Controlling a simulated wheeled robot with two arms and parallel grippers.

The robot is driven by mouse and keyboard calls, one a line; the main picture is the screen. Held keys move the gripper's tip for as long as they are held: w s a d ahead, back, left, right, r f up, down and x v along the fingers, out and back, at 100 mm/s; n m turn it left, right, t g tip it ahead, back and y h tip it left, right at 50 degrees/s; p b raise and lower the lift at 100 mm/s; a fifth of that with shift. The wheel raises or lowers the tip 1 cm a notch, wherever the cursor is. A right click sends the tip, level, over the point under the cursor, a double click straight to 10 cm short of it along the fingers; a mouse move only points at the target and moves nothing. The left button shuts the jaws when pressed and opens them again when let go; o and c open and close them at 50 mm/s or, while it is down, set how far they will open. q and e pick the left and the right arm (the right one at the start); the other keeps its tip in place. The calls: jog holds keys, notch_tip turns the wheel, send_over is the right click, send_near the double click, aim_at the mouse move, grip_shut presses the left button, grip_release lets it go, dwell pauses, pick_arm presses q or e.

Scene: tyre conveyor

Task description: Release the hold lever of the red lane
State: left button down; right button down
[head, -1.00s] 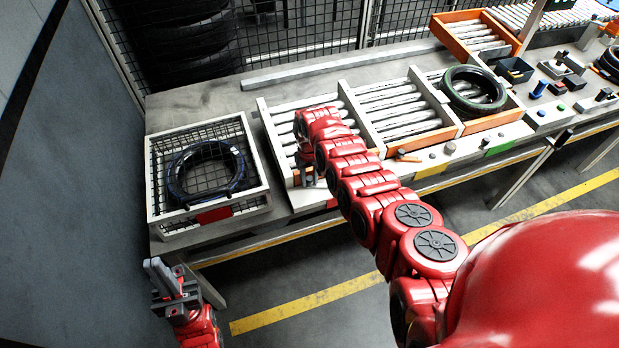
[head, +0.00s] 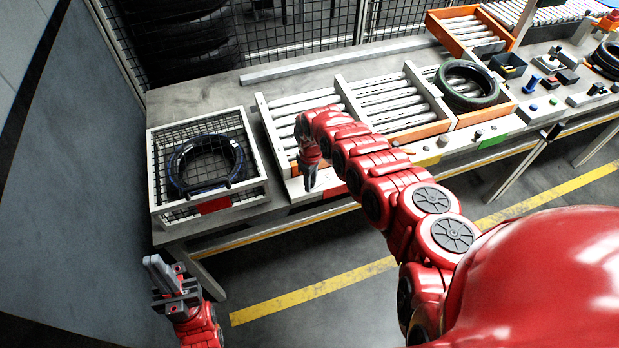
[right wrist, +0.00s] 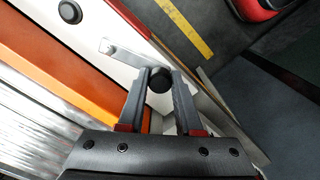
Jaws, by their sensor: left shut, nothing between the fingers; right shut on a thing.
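The red lane's hold lever (right wrist: 125,52) is a flat metal bar with a round black knob (right wrist: 159,80), on the white front strip in the right wrist view. My right gripper (right wrist: 162,76) is shut on this knob, one finger on each side. In the head view, my right gripper (head: 310,185) is low at the front edge of the leftmost roller lane (head: 288,110), and the lever is hidden there by hand and arm. My left gripper (head: 170,280) is shut and empty, left of the bench, below the mesh crate.
A mesh crate (head: 262,185) holding a dark tyre (head: 180,175) and bearing a red label stands left of the lane. A tyre (head: 466,86) lies on the right-hand lane. Control boxes (head: 545,105) stand further right. Orange end walls (right wrist: 75,80) border the rollers.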

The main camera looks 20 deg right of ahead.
jog(key=shift+s+d+n, duration=0.15)
jog(key=shift+s+n, duration=0.25)
jog(key=shift+n, duration=0.2)
jog(key=c, duration=0.6)
grip_release()
jog(key=shift+w+r, duration=0.1)
jog(key=shift+r, duration=0.3)
notch_tip(320, 180, up, 17)
jog(key=shift+f+b, duration=0.2)
jog(key=shift+b, duration=0.35)
